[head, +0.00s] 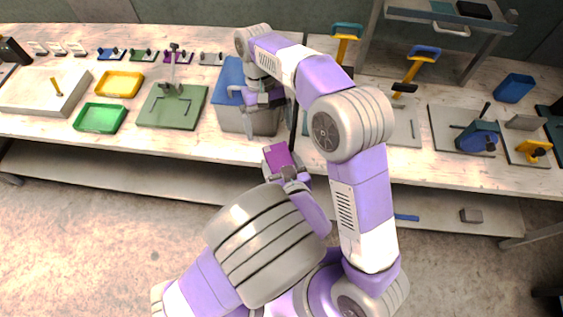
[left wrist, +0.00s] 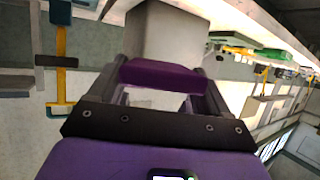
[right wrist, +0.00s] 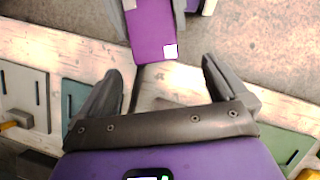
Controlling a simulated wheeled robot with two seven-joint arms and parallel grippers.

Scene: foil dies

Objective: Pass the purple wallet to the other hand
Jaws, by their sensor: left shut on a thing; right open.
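The purple wallet (head: 278,156) is held in my left gripper (head: 284,171), in front of the bench edge. In the left wrist view the wallet (left wrist: 163,77) lies across between the two fingers. My right gripper (head: 262,103) is open and empty, farther back over the bench. In the right wrist view the wallet (right wrist: 152,32) hangs in from the top with a pale square on its near corner. It lies beyond the open fingertips of my right gripper (right wrist: 160,78), not between them. The left fingers grip it at the top edge of that view.
A grey box with a blue top (head: 230,80) stands on the bench beside my right gripper. A green fixture plate (head: 160,112), a green tray (head: 100,118) and a yellow tray (head: 118,84) are to the left. Yellow-posted stands (head: 412,72) are to the right. Floor in front is open.

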